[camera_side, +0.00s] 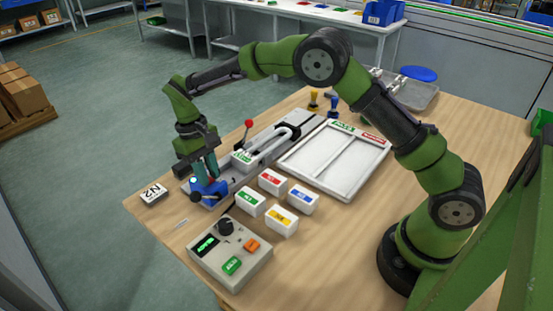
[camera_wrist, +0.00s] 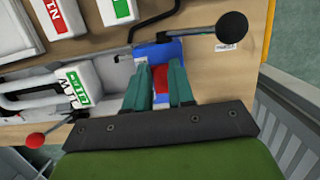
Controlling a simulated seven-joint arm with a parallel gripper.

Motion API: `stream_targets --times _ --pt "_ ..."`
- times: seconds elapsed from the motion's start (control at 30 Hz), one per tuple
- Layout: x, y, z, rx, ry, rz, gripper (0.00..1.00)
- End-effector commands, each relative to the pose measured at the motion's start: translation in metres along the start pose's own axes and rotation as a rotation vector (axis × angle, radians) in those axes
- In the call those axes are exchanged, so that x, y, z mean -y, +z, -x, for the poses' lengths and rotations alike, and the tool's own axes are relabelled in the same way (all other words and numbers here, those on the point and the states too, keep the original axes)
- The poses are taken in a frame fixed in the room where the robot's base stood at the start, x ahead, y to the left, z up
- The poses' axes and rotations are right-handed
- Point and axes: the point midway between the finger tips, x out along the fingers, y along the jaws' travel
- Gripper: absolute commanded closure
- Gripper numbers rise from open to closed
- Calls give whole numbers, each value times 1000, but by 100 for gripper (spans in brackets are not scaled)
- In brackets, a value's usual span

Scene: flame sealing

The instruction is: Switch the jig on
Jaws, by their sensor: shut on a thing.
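The jig (camera_side: 268,150) is a long grey metal bed with a white bent tube, lying across the table. A red-ball lever (camera_side: 248,124) stands beside it and also shows in the wrist view (camera_wrist: 35,140). A blue part (camera_side: 208,190) is at the jig's near left end. My gripper (camera_side: 208,178) is lowered over it. A metal rod with a black ball (camera_wrist: 232,27) reaches from the blue part.
A control box (camera_side: 230,255) with a lit green display, an orange and a green button stands at the front. Several small labelled white boxes (camera_side: 272,181) are close by. A white divided tray (camera_side: 335,160) lies behind. A "N2" block (camera_side: 153,195) is near the left edge.

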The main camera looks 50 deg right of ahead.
Motion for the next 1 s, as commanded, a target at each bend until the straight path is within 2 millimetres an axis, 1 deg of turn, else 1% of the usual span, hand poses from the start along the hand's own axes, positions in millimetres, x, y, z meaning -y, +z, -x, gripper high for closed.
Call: stream_targets --times 0.2,0.5,0.53,0.67,0.93,1.0 --pt "-1 -2 1 50 -1 0 100" --pt "-1 -2 2 52 -1 0 100" --pt "-1 -2 2 52 -1 0 72" --pt "-1 -2 2 52 -1 -1 52" --pt "0 -2 2 53 -2 0 51" --pt "0 -2 4 52 -2 0 51"
